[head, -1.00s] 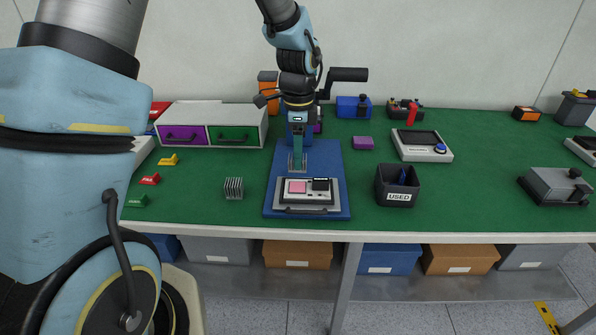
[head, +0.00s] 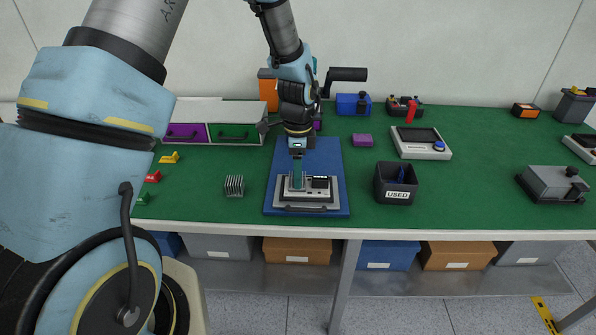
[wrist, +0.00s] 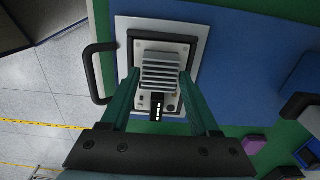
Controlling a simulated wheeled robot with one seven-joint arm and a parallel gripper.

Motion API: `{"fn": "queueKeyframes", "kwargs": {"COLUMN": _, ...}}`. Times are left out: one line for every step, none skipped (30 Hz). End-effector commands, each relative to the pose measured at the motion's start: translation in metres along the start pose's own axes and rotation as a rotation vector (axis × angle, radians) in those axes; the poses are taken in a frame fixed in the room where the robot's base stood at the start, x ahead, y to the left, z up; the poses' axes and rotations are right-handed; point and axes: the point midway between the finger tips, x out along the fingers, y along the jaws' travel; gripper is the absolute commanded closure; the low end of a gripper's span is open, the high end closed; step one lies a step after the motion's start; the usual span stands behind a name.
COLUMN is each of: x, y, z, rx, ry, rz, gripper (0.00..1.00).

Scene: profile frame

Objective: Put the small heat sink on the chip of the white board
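The white board (head: 328,194) sits in a light grey holder (head: 283,206) with a dark handle, on a blue mat (head: 331,158). My gripper (head: 297,186) points down over the left part of the board, where the chip is. In the wrist view its two green fingers (wrist: 160,80) are on either side of the small finned grey heat sink (wrist: 160,70) and appear closed on it. The heat sink covers the chip, so the chip is hidden. I cannot tell whether the heat sink touches it.
Another finned heat sink (head: 234,186) stands on the green table left of the mat. A black bin marked USED (head: 397,196) stands right of the mat. A drawer unit (head: 222,112) is at the back left. The table between the bin and the grey device (head: 555,184) is clear.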

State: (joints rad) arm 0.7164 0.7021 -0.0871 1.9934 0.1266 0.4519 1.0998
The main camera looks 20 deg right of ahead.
Motion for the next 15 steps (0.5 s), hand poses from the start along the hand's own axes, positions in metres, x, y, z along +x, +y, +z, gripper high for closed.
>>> {"fn": "queueKeyframes", "kwargs": {"x": -0.0003, "y": 0.0, "z": 0.0, "rx": 0.0, "ry": 0.0, "rz": 0.0, "gripper": 0.31}}
{"fn": "queueKeyframes", "kwargs": {"x": -0.0003, "y": 0.0, "z": 0.0, "rx": 0.0, "ry": 0.0, "rz": 0.0, "gripper": 0.28}}
{"fn": "queueKeyframes", "kwargs": {"x": -0.0003, "y": 0.0, "z": 0.0, "rx": 0.0, "ry": 0.0, "rz": 0.0, "gripper": 0.24}}
{"fn": "queueKeyframes", "kwargs": {"x": -0.0003, "y": 0.0, "z": 0.0, "rx": 0.0, "ry": 0.0, "rz": 0.0, "gripper": 0.2}}
{"fn": "queueKeyframes", "kwargs": {"x": -0.0003, "y": 0.0, "z": 0.0, "rx": 0.0, "ry": 0.0, "rz": 0.0, "gripper": 0.17}}
{"fn": "queueKeyframes", "kwargs": {"x": -0.0003, "y": 0.0, "z": 0.0, "rx": 0.0, "ry": 0.0, "rz": 0.0, "gripper": 0.16}}
{"fn": "queueKeyframes", "kwargs": {"x": -0.0004, "y": 0.0, "z": 0.0, "rx": 0.0, "ry": 0.0, "rz": 0.0, "gripper": 0.16}}
{"fn": "queueKeyframes", "kwargs": {"x": -0.0004, "y": 0.0, "z": 0.0, "rx": 0.0, "ry": 0.0, "rz": 0.0, "gripper": 0.16}}
{"fn": "queueKeyframes", "kwargs": {"x": -0.0004, "y": 0.0, "z": 0.0, "rx": 0.0, "ry": 0.0, "rz": 0.0, "gripper": 0.16}}
{"fn": "queueKeyframes", "kwargs": {"x": -0.0004, "y": 0.0, "z": 0.0, "rx": 0.0, "ry": 0.0, "rz": 0.0, "gripper": 0.16}}
{"fn": "queueKeyframes", "kwargs": {"x": -0.0004, "y": 0.0, "z": 0.0, "rx": 0.0, "ry": 0.0, "rz": 0.0, "gripper": 0.16}}
{"fn": "queueKeyframes", "kwargs": {"x": -0.0009, "y": 0.0, "z": 0.0, "rx": 0.0, "ry": 0.0, "rz": 0.0, "gripper": 0.16}}
{"fn": "queueKeyframes", "kwargs": {"x": -0.0019, "y": 0.0, "z": -0.0001, "rx": 0.0, "ry": 0.0, "rz": 0.0, "gripper": 0.16}}
{"fn": "queueKeyframes", "kwargs": {"x": -0.0036, "y": -0.0001, "z": -0.0001, "rx": 0.0, "ry": 0.0, "rz": 0.0, "gripper": 0.16}}
{"fn": "queueKeyframes", "kwargs": {"x": -0.0056, "y": -0.0003, "z": -0.0001, "rx": 0.0, "ry": 0.0, "rz": -0.001, "gripper": 0.16}}
